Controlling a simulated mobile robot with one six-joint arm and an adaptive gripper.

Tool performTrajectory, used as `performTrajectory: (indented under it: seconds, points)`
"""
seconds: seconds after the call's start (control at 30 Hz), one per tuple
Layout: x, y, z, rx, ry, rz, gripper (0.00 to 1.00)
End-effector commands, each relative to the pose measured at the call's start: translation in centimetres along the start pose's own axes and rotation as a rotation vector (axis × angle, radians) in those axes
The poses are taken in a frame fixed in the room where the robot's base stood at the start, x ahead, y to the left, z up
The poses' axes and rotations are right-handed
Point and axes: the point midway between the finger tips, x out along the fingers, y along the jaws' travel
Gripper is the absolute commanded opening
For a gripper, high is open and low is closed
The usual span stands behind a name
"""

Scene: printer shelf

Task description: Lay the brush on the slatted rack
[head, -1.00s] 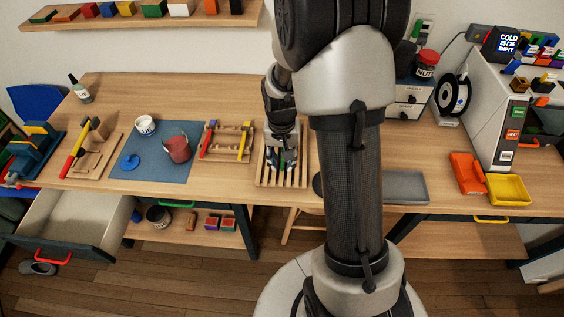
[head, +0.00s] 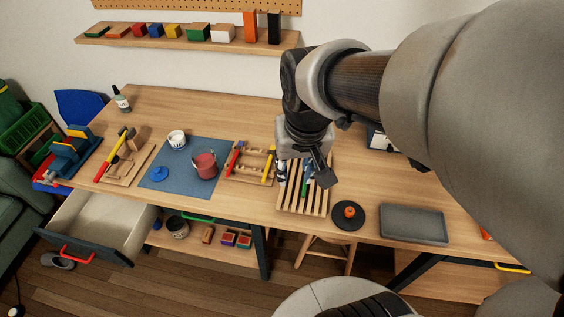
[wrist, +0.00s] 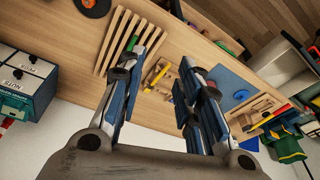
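The slatted rack (head: 318,203) is a pale wooden grid at the middle of the bench's front; it also shows at the top of the wrist view (wrist: 117,28). A narrow green piece, which looks like the brush's handle (wrist: 131,43), lies on the slats. The rest of it is hidden behind a finger. My gripper (head: 294,178) is over the rack in the head view. In the wrist view my gripper (wrist: 158,80) has its blue-grey fingers wide apart, with nothing held between them. The green piece is beside the left finger's tip.
Left of the rack are a wooden tool holder (head: 250,176) and a blue mat (head: 184,181) with a red pot (head: 204,165) and white cup. Right are a black disc with an orange knob (head: 349,212) and a grey tray (head: 414,224). An open drawer (head: 105,225) juts out at left.

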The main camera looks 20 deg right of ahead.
Motion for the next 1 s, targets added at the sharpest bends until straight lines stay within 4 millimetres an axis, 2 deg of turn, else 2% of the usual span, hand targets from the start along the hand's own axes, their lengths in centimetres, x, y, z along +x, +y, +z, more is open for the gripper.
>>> performTrajectory:
  seconds: [0.03,0.13,0.3,0.4,1.0]
  points:
    - [-1.8,-0.5,1.6,-0.046,0.036,-0.012,0.32]
    - [-3.9,-1.1,4.7,-0.127,0.084,-0.03,0.32]
    - [-5.5,-1.4,8.5,-0.225,0.143,-0.051,0.32]
    - [-5.8,-1.4,9.6,-0.255,0.16,-0.058,0.32]
    - [-5.9,-1.4,10.0,-0.266,0.167,-0.06,0.32]
